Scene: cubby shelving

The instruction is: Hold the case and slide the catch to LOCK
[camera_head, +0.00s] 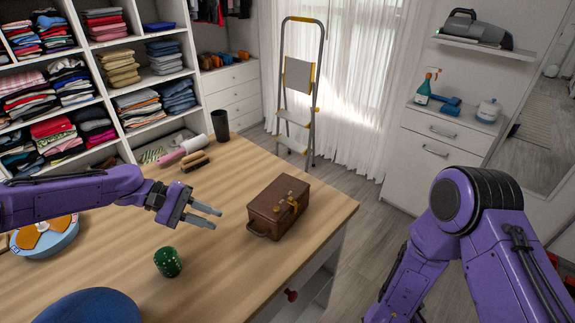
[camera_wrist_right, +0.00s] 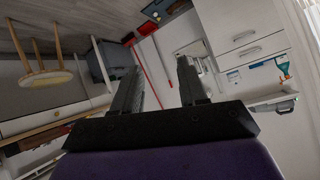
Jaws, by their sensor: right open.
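A brown case (camera_head: 278,207) with yellow-brass fittings and a handle stands on the wooden table (camera_head: 225,262), near its right edge. The catch (camera_head: 291,205) is among the brass fittings on its top; its position is too small to tell. My left gripper (camera_head: 213,217) is open and empty, to the left of the case and apart from it, its fingers pointing towards it. My right gripper (camera_wrist_right: 160,85) shows in the right wrist view, open with nothing between its fingers. It points at the room, away from the case; its fingers are hidden in the head view.
A round blue-and-orange item (camera_head: 45,236) is at left. Bare tabletop surrounds the case.

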